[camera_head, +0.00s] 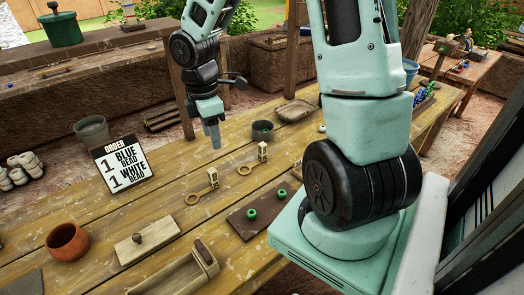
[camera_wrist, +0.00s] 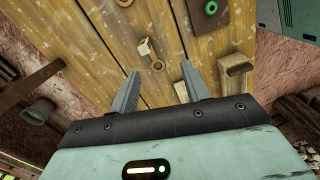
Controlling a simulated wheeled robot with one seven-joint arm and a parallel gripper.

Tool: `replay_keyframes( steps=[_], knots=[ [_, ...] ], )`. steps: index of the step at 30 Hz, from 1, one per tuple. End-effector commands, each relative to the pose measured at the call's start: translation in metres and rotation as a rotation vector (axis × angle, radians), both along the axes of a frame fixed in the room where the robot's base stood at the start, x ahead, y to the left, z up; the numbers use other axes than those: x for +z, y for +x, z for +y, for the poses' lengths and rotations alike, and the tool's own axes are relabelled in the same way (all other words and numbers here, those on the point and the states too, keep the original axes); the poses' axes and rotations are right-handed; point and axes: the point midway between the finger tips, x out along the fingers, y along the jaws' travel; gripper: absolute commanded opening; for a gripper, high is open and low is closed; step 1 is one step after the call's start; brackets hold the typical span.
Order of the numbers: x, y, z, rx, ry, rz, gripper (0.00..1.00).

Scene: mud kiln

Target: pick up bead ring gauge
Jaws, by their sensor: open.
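Two similar pale wooden pieces, each a ring with a small block at one end, lie on the plank table (camera_head: 165,205). In the head view one ring piece (camera_head: 194,198) lies left of the other ring piece (camera_head: 245,170). Either may be the bead ring gauge; I cannot tell which. My gripper (camera_head: 214,147) hangs above the table behind them, pointing down, open and empty. In the wrist view one ring piece (camera_wrist: 145,48) shows between and beyond the open fingers of my gripper (camera_wrist: 160,72).
A dark board (camera_head: 240,222) with two green beads lies nearer me. An order sign (camera_head: 121,164) stands at left. A dark bowl (camera_head: 262,131) and a shallow tray (camera_head: 297,110) are farther back. A clay pot (camera_head: 67,242) and a wooden block (camera_head: 146,244) sit at front left.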

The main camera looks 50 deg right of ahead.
Motion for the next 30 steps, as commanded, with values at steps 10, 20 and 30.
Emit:
replay_keyframes(
  steps=[10, 20, 30],
  knots=[
    [-0.016, -0.004, -0.147, 0.159, 0.02, -0.017, 0.47],
    [-0.046, -0.01, -0.167, 0.195, 0.024, -0.021, 0.47],
    [-0.116, -0.01, -0.167, 0.195, 0.023, -0.02, 0.47]
  ],
)
